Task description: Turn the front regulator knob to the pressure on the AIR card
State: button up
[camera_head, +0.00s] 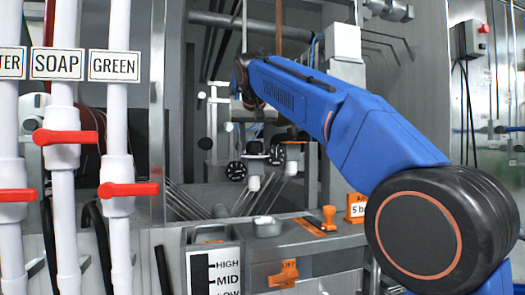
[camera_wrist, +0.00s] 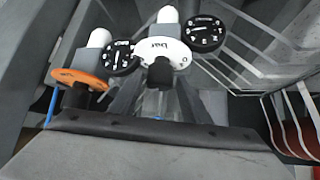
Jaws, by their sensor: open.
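Two regulators show in the wrist view: one has an orange disc (camera_wrist: 80,78) and a white knob (camera_wrist: 99,38), the other a white dial marked "bar" (camera_wrist: 164,51) and a white knob (camera_wrist: 168,14). Black gauges (camera_wrist: 120,57) and (camera_wrist: 205,33) sit beside them. I cannot tell which is the front one. In the head view the gauges (camera_head: 236,171) hang below my arm's end. My gripper (camera_head: 250,98) is open above the regulators, its fingertips not clear. No knob is visibly held. The orange AIR card (camera_head: 356,209) reads "5 b", its right side hidden by my arm.
White pipes with red valve handles (camera_head: 65,137) stand at left. A HIGH/MID/LOW level plate (camera_head: 212,272), an orange stamp-like handle (camera_head: 329,217) and a small metal tray (camera_head: 267,226) are in front. Wire racks (camera_wrist: 285,50) flank the regulators at right in the wrist view.

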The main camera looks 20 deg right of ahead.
jog(key=shift+d+n+y, duration=0.1)
jog(key=shift+n+y, duration=0.2)
jog(key=shift+d+n+y, duration=0.1)
jog(key=shift+n+y, duration=0.3)
jog(key=shift+n, duration=0.2)
jog(key=n+y, duration=0.2)
jog(key=n, duration=0.1)
jog(key=shift+y, duration=0.3)
jog(key=n+g+y, duration=0.1)
jog(key=n+y, duration=0.1)
jog(key=n, duration=0.1)
jog(key=n+g+y, duration=0.1)
jog(key=n+y, duration=0.1)
jog(key=n, duration=0.1)
jog(key=shift+w+n+y, duration=0.1)
jog(key=shift+n+y, duration=0.2)
jog(key=shift+n, duration=0.1)
jog(key=shift+s+d+r, duration=0.1)
jog(key=shift+s+r, duration=0.1)
jog(key=shift+r, duration=0.05)
jog(key=v, duration=1.6)
jog(key=shift+d+r, duration=0.25)
jog(key=shift+s+a, duration=0.1)
jog(key=shift+s, duration=0.05)
jog(key=shift+s+a+f, duration=0.2)
jog(key=shift+s, duration=0.05)
jog(key=shift+s, duration=0.1)
